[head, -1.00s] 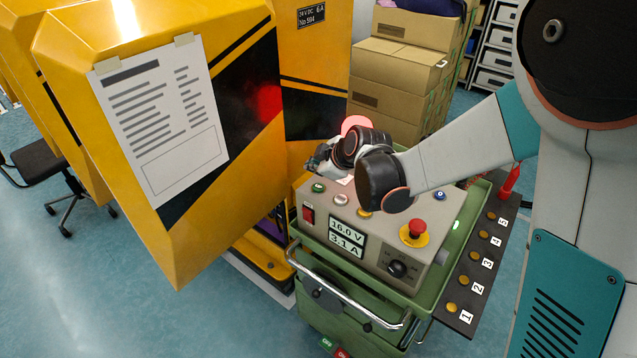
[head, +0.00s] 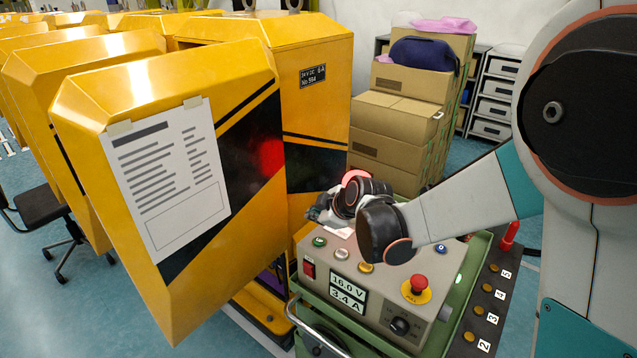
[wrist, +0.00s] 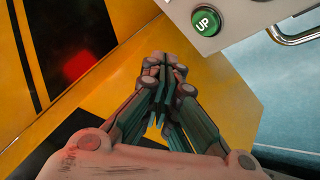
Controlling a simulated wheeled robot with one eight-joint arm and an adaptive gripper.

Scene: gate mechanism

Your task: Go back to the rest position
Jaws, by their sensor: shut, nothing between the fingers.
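My gripper shows in the wrist view (wrist: 160,118) with its fingers drawn together and nothing between them. In that view it hangs in front of a yellow panel with black stripes (wrist: 215,85), near a green UP button (wrist: 206,22). The arm is bent and reaches in from the right.
Yellow gate cabinets (head: 315,105) stand at left and centre; one carries a taped paper sheet (head: 165,180). The control box sits on a green cart (head: 470,255) beside a numbered strip (head: 485,300). Cardboard boxes (head: 400,125) are stacked behind. Blue floor is free at lower left.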

